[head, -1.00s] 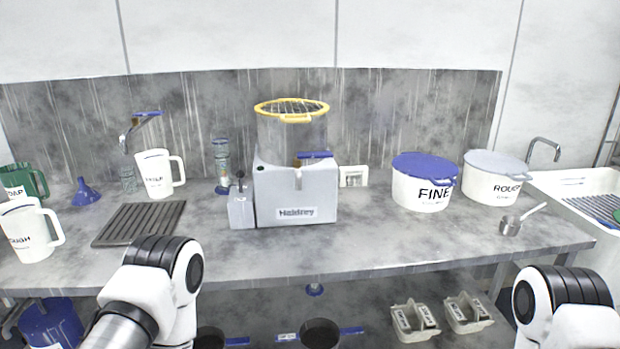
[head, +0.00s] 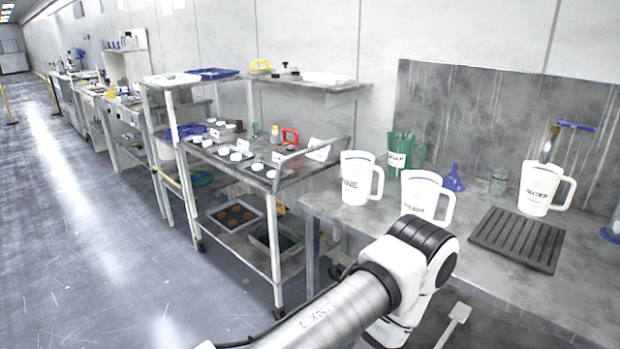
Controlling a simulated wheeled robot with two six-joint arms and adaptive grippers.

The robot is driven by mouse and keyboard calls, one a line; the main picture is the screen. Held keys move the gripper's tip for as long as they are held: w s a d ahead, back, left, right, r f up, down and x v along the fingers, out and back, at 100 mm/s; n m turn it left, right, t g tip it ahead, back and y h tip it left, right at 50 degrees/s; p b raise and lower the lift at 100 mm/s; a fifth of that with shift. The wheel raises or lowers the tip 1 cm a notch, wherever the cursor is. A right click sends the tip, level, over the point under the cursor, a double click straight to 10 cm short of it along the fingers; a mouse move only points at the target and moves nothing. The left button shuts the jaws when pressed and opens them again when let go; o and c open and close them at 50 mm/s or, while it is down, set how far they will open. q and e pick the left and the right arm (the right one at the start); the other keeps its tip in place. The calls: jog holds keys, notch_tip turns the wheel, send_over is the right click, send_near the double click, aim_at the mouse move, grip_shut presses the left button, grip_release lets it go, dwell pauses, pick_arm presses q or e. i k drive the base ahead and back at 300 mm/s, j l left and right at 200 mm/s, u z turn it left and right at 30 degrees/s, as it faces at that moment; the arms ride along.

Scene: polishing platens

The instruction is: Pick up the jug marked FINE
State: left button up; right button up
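The jug marked FINE (head: 356,178) is a white jug with a dark label, partly readable, and its handle on the right. It stands upright at the left end of the grey bench (head: 465,270). A second white jug (head: 424,198) with a dark label I cannot read clearly stands just right of it. A green jug marked SOAP (head: 400,155) stands behind the two. My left arm reaches in from the bottom, below and in front of the jugs, but its gripper is out of view. My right gripper is not in view.
A blue funnel (head: 454,178), a dark slatted rack (head: 517,238) and another white jug (head: 541,188) are further right on the bench. A loaded metal cart (head: 262,180) stands close to the bench's left end. The floor (head: 110,230) at left is clear.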

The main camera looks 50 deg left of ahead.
aim_at(358, 167)
jog(key=k+j+u, duration=0.15)
jog(key=j, duration=1.1)
jog(key=k+j+u, duration=0.15)
jog(key=j, duration=1.1)
jog(key=i, duration=0.05)
